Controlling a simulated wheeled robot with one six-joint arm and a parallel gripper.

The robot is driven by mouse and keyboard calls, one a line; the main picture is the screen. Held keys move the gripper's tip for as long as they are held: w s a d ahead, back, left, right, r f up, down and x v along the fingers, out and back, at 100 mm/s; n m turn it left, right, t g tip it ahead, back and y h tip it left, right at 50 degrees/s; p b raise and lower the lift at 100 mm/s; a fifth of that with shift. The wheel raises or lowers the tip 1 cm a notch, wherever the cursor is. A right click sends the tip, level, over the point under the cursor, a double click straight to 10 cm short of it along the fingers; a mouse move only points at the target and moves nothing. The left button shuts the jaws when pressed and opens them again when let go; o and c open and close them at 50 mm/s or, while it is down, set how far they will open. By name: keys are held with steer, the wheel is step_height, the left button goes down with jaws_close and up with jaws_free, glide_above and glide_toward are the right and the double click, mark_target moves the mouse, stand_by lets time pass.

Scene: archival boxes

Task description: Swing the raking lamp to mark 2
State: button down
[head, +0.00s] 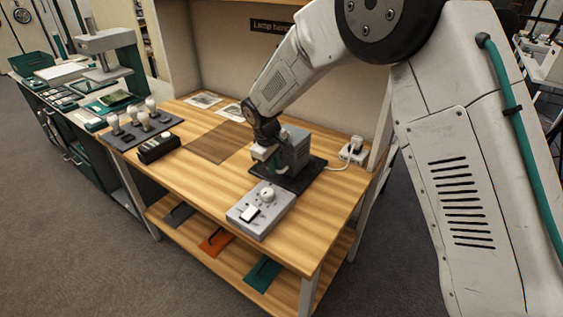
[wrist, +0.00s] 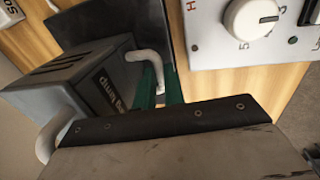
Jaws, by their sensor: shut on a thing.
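The raking lamp (head: 293,151) is a grey box-shaped housing with vents, standing on a dark base plate (head: 300,182) at the right of the bench. In the wrist view the lamp (wrist: 75,85) shows lettering ending in "lamp" and a pale tubular handle (wrist: 145,56). My gripper (head: 263,155) is at the lamp's left front side. Its green fingers (wrist: 160,88) are shut at the handle; my dark gripper body hides the handle's middle. I cannot make out any numbered mark for the lamp in either view.
A grey control box (head: 262,208) with a white dial (wrist: 252,17) sits just in front of the base plate. A socket block (head: 355,150) with a cable is behind right. A bulb tray (head: 140,128) and a black case (head: 158,148) are at left. The front middle bench (head: 205,185) is clear.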

stand_by(0.4)
steer(key=c, duration=1.5)
jaws_free()
steer(key=r, duration=0.2)
steer(key=s+r, duration=0.1)
steer(key=r, duration=0.2)
steer(key=a+r, duration=0.1)
steer(key=r, duration=0.1)
steer(key=shift+s+r, duration=0.15)
steer(key=shift+r, duration=0.2)
steer(key=s+d+r+m, duration=0.3)
steer(key=s+d, duration=0.6)
steer(key=s, duration=0.4)
steer(key=s+d+r+m+y, duration=0.1)
steer(key=s+d+r+m, duration=0.3)
steer(key=s+d, duration=0.6)
steer(key=s+d+r+m, duration=0.3)
steer(key=s+d+r, duration=0.4)
steer(key=s, duration=0.8)
steer(key=shift+s+d+r+m, duration=0.1)
steer(key=shift+s+d+m, duration=0.1)
steer(key=shift+d, duration=0.5)
steer(key=shift+s+d+m, duration=0.15)
steer(key=shift+d+m, duration=0.05)
steer(key=shift+d, duration=0.45)
